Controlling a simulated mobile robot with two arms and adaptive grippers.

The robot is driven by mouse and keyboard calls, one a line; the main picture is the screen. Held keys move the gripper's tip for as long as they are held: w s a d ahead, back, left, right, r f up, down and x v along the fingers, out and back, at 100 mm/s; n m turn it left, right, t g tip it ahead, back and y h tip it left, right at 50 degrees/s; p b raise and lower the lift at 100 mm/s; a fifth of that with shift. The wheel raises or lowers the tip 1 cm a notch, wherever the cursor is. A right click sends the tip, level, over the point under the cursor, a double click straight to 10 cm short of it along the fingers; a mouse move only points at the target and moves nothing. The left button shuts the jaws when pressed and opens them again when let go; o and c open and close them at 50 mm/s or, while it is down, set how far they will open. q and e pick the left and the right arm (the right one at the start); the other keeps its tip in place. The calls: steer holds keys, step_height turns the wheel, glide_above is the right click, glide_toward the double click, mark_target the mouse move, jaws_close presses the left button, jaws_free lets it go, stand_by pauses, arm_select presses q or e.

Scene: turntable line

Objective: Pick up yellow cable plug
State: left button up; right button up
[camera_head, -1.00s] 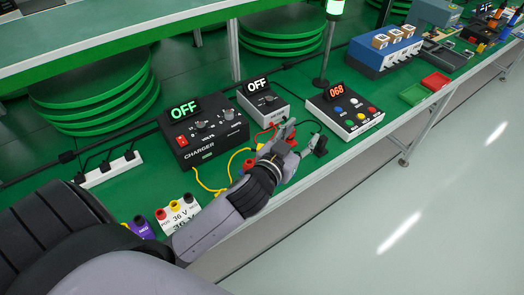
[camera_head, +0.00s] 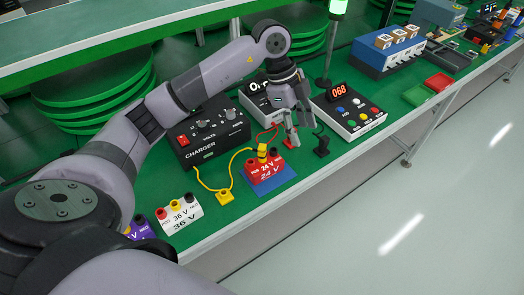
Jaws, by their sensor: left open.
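One yellow cable plug (camera_head: 224,196) lies on the green bench top in front of the charger. A second yellow plug (camera_head: 262,150) is at the top of the red 24 V battery block (camera_head: 268,170), and a yellow cable runs between this area and the first plug. My left gripper (camera_head: 291,130) is open, pointing down behind and to the right of the red block. A red plug (camera_head: 289,144) is close to its fingertips; I cannot tell whether they touch. My right gripper is not in view.
The charger (camera_head: 205,130) and a grey meter box partly hidden by my arm stand behind. A black plug (camera_head: 321,147) lies at the right. A button box (camera_head: 348,112) stands beyond it. A white 36 V block (camera_head: 180,215) is at the front left.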

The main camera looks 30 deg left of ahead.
arm_select(q)
steer(key=a+r+n+y, duration=0.3)
steer(key=a+n+y, duration=0.1)
steer(key=a, duration=0.6)
steer(key=p, duration=0.3)
glide_toward(262, 146)
steer(key=shift+g, duration=0.4)
steer(key=f, duration=0.5)
steer(key=shift+d+f, duration=0.15)
steer(key=shift+d, duration=0.2)
steer(key=shift+w+f, duration=0.1)
steer(key=shift+f, duration=0.45)
steer(key=f, duration=0.2)
steer(key=f+p, duration=0.1)
steer(key=shift+w+a+f, duration=0.15)
steer(key=shift+a+f, duration=0.1)
steer(key=shift+f, duration=0.45)
jaws_close()
